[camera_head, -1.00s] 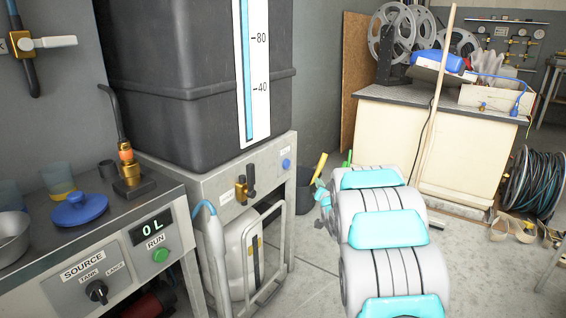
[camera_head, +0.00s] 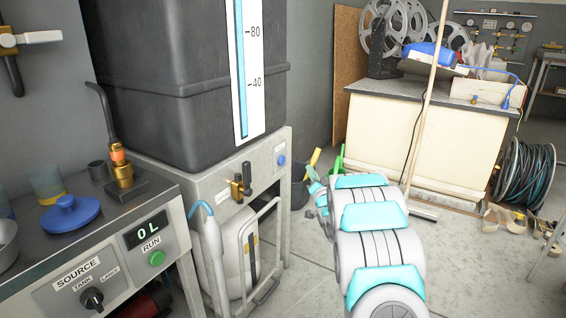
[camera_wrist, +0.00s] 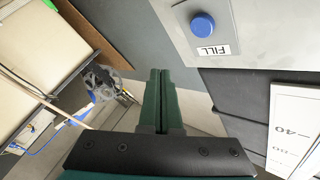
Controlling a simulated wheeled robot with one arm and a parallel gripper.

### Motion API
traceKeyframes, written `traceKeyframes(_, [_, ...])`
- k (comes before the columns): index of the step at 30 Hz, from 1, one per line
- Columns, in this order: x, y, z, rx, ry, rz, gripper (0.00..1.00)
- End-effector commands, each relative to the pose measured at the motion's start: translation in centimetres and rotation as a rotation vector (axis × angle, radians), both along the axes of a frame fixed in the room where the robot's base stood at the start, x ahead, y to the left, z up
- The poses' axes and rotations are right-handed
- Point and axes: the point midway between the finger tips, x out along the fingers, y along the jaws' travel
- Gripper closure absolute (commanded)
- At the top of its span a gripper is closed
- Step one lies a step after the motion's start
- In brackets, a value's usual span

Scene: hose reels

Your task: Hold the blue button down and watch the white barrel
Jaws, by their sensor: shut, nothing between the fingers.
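The blue button (camera_head: 281,160) sits on the upper right of the grey metal stand's front. In the wrist view the blue button (camera_wrist: 203,25) is round, above a "FILL" label. My gripper (camera_wrist: 161,72) is shut and empty; its green fingers are apart from the button, which lies above and to the right of the tips in that view. In the head view my arm's end (camera_head: 318,192) is right of the stand, its fingers hard to make out. The white barrel (camera_head: 233,248) stands inside the stand behind a metal frame, with a dark vertical strip on its front, partly hidden.
A dark tank (camera_head: 185,85) with a blue level gauge (camera_head: 242,80) rests on the stand. The bench display (camera_head: 147,230) reads 0L. A bucket (camera_head: 298,185) stands behind my arm; open floor lies right.

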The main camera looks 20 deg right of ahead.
Motion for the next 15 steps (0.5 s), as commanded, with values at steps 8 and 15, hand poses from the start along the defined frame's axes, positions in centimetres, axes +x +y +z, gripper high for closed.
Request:
traceKeyframes(8, [2.8,2.3,-0.1,-0.001,-0.003,0.003,1.0])
traceKeyframes(15, [5.1,4.1,-0.2,0.002,0.0,0.003,1.0])
